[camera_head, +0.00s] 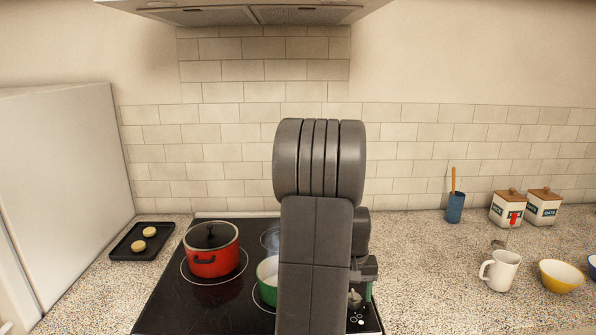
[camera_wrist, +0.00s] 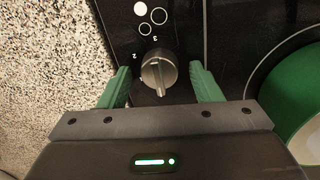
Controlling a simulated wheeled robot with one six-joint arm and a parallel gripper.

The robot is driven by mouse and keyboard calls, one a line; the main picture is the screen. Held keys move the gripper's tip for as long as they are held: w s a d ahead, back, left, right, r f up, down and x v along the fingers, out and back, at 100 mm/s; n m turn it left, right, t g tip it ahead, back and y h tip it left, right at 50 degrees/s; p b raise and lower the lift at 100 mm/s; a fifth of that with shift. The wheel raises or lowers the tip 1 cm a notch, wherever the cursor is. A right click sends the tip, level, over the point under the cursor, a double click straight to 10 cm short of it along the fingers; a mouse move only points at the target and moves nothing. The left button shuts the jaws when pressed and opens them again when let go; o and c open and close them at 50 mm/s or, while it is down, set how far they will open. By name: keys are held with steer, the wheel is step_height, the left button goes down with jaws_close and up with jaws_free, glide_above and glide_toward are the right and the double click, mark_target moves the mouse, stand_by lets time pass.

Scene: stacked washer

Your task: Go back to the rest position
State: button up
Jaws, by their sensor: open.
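My gripper (camera_wrist: 160,75) is open, with its two green fingers spread apart. In the wrist view a round silver stove knob (camera_wrist: 158,72) shows between the fingertips, with a visible gap on each side. I cannot tell how far the fingertips are above the cooktop. In the head view my arm stands upright in front of the cooktop (camera_head: 165,305) and hides much of its right side. The gripper is mostly hidden behind the arm there, low over the cooktop's front right corner. The knob (camera_head: 355,298) shows in part beside the arm.
A red pot (camera_head: 211,255) with a dark lid stands on the left burner. A green pot (camera_head: 267,280) is partly behind my arm, near the gripper. A mug (camera_head: 501,270), a yellow bowl (camera_head: 560,277) and canisters (camera_head: 507,208) stand right. A range hood (camera_head: 250,12) hangs above.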

steer(key=m, duration=0.4)
steer(key=shift+m+g, duration=0.3)
steer(key=shift+m, duration=2)
